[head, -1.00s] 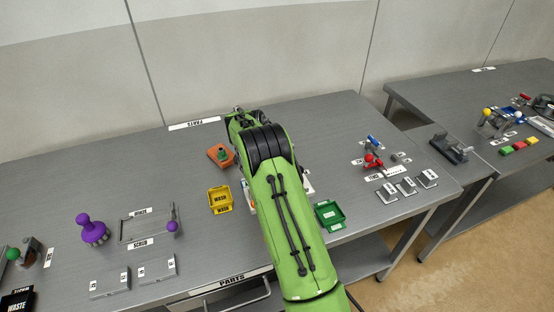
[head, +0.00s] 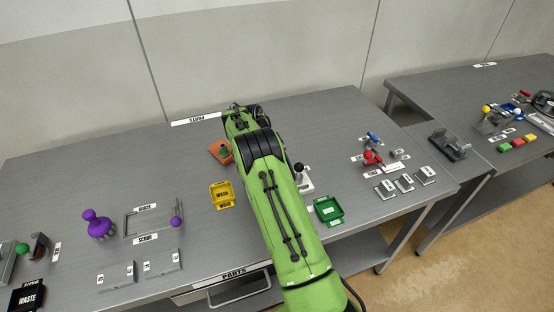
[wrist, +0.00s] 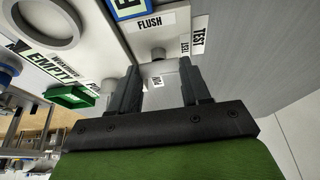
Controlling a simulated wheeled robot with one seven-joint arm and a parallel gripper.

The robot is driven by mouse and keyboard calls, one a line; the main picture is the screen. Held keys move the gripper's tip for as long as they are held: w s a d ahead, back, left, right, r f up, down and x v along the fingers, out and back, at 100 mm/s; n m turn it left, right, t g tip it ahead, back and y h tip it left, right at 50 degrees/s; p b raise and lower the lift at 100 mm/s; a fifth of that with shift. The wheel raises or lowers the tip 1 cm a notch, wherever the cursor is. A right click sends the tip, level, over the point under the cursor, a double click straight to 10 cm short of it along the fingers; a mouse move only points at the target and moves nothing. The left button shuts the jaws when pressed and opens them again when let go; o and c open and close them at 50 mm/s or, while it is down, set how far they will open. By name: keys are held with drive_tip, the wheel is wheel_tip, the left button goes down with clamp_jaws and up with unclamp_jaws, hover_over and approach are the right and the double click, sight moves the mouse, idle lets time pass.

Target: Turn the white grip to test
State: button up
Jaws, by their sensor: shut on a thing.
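The white grip (wrist: 157,74) is between the two dark fingers of my gripper (wrist: 160,88) in the wrist view. The fingers are shut on it from both sides. In the head view my green arm hides the grip and my fingers.
In the wrist view a green tray (wrist: 70,97) and a round grey ring (wrist: 46,22) lie to the left. In the head view a yellow tray (head: 221,194), a green tray (head: 328,210) and a black-knobbed lever (head: 299,169) stand near my arm.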

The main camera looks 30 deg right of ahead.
drive_tip(key=o, duration=1)
drive_tip(key=shift+o, duration=0.2)
drive_tip(key=shift+r, duration=0.1)
drive_tip(key=p+v, duration=0.4)
drive_tip(key=v, duration=1.1)
drive_tip(key=shift+a+r, duration=0.2)
drive_tip(key=shift+r, duration=0.05)
drive_tip(key=s+a+r+n+t+y, duration=0.1)
drive_tip(key=s+a+r+n+t, duration=0.15)
drive_tip(key=s+r+n, duration=0.45)
drive_tip(key=s+a+r+n+t+y, duration=0.1)
drive_tip(key=s+a+r+n, duration=0.1)
drive_tip(key=s+a+r, duration=0.35)
drive_tip(key=s+a+n+t+y, duration=0.1)
drive_tip(key=s+a+n, duration=0.4)
drive_tip(key=s, duration=0.5)
drive_tip(key=s+a+n+t+y, duration=0.1)
drive_tip(key=s+a+n, duration=0.4)
drive_tip(key=s, duration=0.6)
drive_tip(key=shift+s+f+n+t, duration=0.15)
drive_tip(key=shift+s+n+t, duration=0.15)
drive_tip(key=shift+n+t, duration=0.55)
